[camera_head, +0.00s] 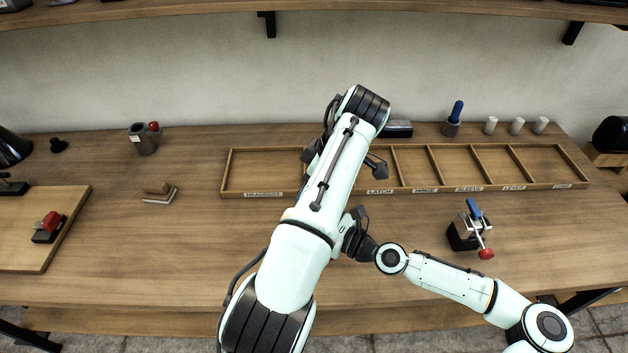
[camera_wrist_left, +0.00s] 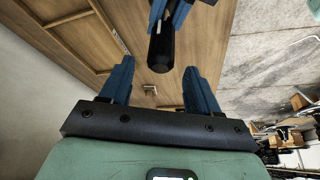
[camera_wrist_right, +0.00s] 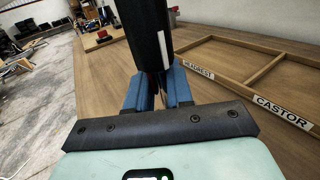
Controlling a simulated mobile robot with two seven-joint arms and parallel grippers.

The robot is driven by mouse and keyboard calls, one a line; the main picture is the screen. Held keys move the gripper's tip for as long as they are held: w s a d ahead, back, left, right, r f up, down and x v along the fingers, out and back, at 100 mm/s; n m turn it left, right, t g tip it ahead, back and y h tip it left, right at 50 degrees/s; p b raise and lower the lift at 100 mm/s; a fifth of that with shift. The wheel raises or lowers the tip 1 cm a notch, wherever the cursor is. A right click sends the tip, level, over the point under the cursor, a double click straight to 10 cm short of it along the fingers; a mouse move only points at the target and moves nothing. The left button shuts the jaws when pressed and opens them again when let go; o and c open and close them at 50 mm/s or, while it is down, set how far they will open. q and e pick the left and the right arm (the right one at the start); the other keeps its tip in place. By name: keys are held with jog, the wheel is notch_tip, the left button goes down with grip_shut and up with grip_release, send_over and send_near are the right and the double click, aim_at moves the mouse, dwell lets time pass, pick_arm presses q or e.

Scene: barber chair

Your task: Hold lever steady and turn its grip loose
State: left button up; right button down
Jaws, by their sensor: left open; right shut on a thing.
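The lever's black grip (camera_wrist_right: 148,35) rises from my right gripper (camera_wrist_right: 158,80) in the right wrist view, with a white mark on its side. My right gripper is shut on the lever; what exactly lies between its fingers is hard to see. In the left wrist view the grip's round black end (camera_wrist_left: 160,55) points toward my left gripper (camera_wrist_left: 156,70). My left gripper is open, with a finger to either side of that end and no clear contact. In the head view my left arm hides the lever and its own fingers; my right gripper (camera_head: 350,232) is partly covered.
A shallow wooden tray (camera_head: 432,190) with labelled compartments lies along the back. A clamp fixture (camera_head: 462,237) with blue and red handles stands at right. A wooden block (camera_head: 158,192), a grey cup (camera_head: 141,142) and a board (camera_head: 25,262) are at left.

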dwell(0.3)
jog(key=c, duration=0.9)
grip_release()
